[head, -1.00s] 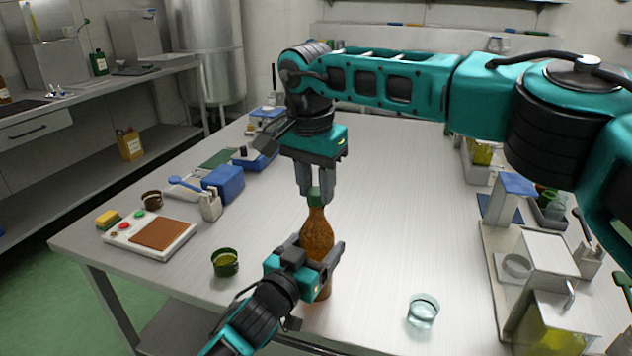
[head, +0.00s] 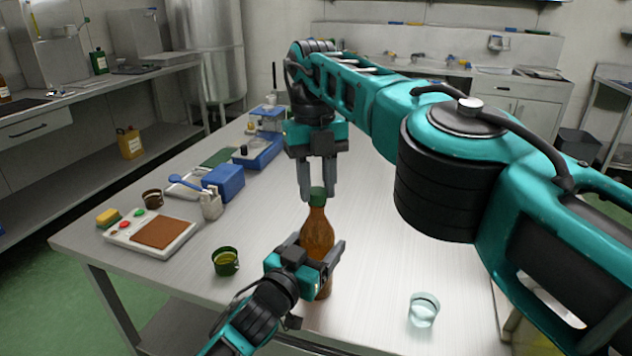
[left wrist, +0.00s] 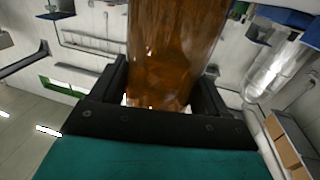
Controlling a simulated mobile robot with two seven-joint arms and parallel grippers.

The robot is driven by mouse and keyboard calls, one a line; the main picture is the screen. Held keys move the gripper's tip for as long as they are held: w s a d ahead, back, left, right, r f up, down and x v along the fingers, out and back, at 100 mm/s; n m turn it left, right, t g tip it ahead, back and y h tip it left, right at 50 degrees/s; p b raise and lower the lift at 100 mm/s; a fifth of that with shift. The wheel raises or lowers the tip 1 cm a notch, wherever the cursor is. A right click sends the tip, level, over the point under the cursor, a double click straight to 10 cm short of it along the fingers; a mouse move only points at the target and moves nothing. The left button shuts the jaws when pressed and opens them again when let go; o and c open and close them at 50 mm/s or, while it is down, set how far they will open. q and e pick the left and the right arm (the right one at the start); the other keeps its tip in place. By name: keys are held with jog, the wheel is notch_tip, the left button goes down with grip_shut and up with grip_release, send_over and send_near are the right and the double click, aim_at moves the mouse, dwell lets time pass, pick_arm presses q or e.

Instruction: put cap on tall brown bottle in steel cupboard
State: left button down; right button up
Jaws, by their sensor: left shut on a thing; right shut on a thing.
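The tall brown bottle (head: 317,232) stands upright at the front of the steel table in the head view. My left gripper (head: 317,252) is shut around its body. The amber glass also fills the top middle of the left wrist view (left wrist: 172,45), between the fingers of my left gripper (left wrist: 163,95). The green cap (head: 317,196) is at the bottle's mouth, and my right gripper (head: 318,190) is shut on it from above. The fingers partly hide the cap; I cannot tell whether it is threaded on. A grey cupboard (head: 515,103) stands at the back right.
A green cup (head: 226,262) stands left of the bottle and a clear glass (head: 424,309) to its right. A scale with a brown plate (head: 158,234) and a blue box (head: 224,181) are on the left. My right arm hides the table's right side.

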jog(key=m, duration=0.3)
jog(key=o, duration=1)
jog(key=shift+c, duration=0.2)
